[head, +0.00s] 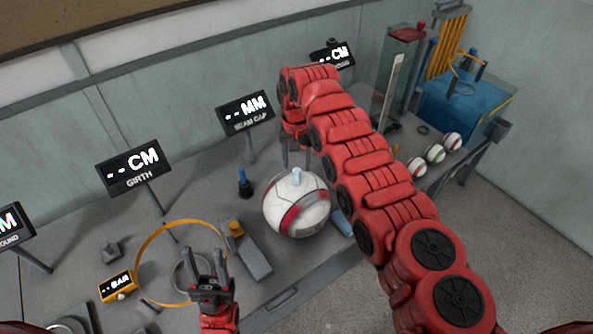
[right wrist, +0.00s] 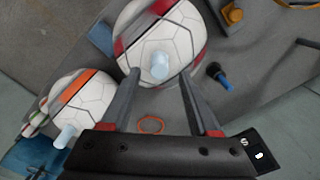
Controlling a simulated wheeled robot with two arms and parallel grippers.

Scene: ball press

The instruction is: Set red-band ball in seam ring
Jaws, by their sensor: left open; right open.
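The red-band ball (head: 312,212), white with a dark red band, rests on the grey bench with a pale peg (head: 296,176) on its top. It also shows in the right wrist view (right wrist: 180,42). My right gripper (head: 295,161) is open above the ball, its fingers either side of the peg in the wrist view; I cannot tell whether they touch it. My left gripper (head: 208,262) is open and empty at the front, by a grey ring (head: 178,277). A thin orange ring (right wrist: 151,124) lies on the bench in the wrist view. Which ring is the seam ring is unclear.
A yellow hoop (head: 137,260) stands left of my left gripper. A blue-black tool (head: 244,183) stands left of the ball. An orange-band ball (right wrist: 85,98) sits near the red-band ball. A seam gap display (head: 246,112) stands behind. Several small balls line the right end.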

